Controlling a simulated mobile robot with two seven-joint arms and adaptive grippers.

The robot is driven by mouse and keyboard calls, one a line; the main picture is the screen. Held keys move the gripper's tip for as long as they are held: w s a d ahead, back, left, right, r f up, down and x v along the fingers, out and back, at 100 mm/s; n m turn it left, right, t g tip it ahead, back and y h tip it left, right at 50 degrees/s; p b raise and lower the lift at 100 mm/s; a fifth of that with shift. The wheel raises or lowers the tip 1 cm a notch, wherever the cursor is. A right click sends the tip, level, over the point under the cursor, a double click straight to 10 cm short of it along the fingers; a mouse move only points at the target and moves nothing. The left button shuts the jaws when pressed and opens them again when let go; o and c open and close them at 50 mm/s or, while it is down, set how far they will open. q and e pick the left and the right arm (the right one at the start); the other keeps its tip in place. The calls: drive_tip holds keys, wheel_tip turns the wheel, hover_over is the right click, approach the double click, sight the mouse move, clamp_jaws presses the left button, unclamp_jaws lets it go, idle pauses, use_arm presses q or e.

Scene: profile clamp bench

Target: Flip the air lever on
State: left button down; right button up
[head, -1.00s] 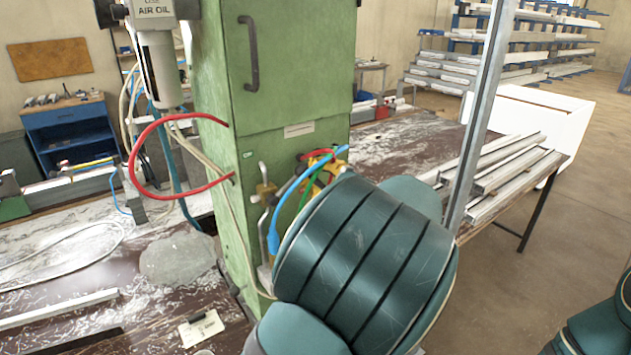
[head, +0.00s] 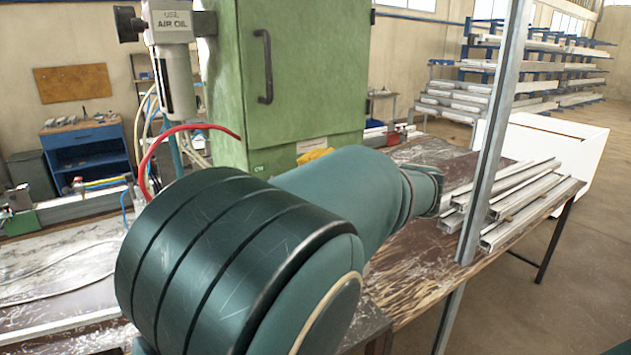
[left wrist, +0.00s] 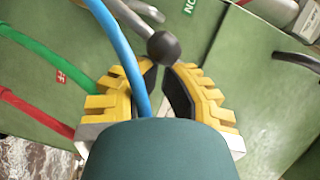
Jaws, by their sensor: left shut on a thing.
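The air lever shows in the left wrist view as a metal rod (left wrist: 129,17) ending in a dark ball knob (left wrist: 163,48). My left gripper (left wrist: 164,68), with yellow and black fingers, is at the knob and shut on it, one finger on each side. A green-and-white ON label (left wrist: 190,6) is just above and right of the knob; a red label (left wrist: 60,76) is farther left. A blue hose (left wrist: 124,50) crosses in front of the left finger. In the head view my arm hides the lever and gripper. My right gripper is not in view.
The green machine column (head: 290,80) stands behind my arm, with a red hose (head: 165,140) looping out at its left. A grey upright profile (head: 490,130) stands to the right. Metal profiles (head: 520,200) lie on the bench behind it. A green hose (left wrist: 45,50) runs beside the gripper.

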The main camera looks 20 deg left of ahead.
use_arm(q)
drive_tip(key=shift+s+a+r+n+h+b, duration=0.45)
drive_tip(key=shift+s+a+n+h+b, duration=0.25)
drive_tip(key=shift+n+b, duration=0.3)
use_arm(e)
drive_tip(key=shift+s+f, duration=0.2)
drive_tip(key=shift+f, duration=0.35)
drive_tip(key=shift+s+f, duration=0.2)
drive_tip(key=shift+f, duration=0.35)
use_arm(q)
drive_tip(key=shift+s, duration=0.15)
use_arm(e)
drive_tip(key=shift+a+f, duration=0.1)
use_arm(q)
drive_tip(key=shift+d, duration=0.2)
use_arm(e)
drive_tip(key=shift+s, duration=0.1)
